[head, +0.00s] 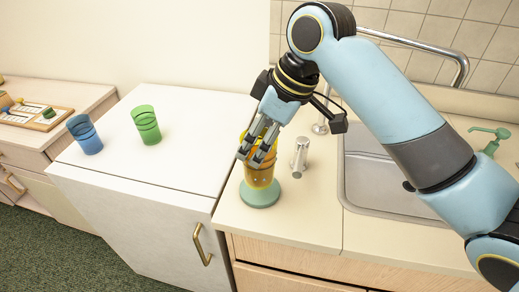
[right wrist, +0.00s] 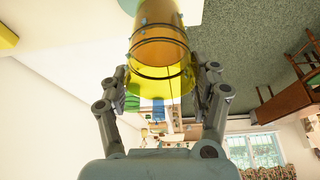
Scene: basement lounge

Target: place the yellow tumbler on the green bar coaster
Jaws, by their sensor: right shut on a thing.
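The yellow tumbler (head: 260,172) is upright in my right gripper (head: 257,150), whose fingers are shut around its upper part. Its bottom is over the green bar coaster (head: 260,194) on the counter left of the sink. I cannot tell whether the tumbler touches the coaster or is slightly above it. In the right wrist view the see-through yellow tumbler (right wrist: 160,52) lies between the two fingers of my right gripper (right wrist: 163,85). My left gripper is not in view.
A blue tumbler (head: 85,135) and a green tumbler (head: 146,125) stand on the white cabinet top (head: 185,160) to the left. A metal cylinder (head: 300,157) stands close right of the yellow tumbler. The sink (head: 375,180) and a soap pump (head: 490,139) are further right.

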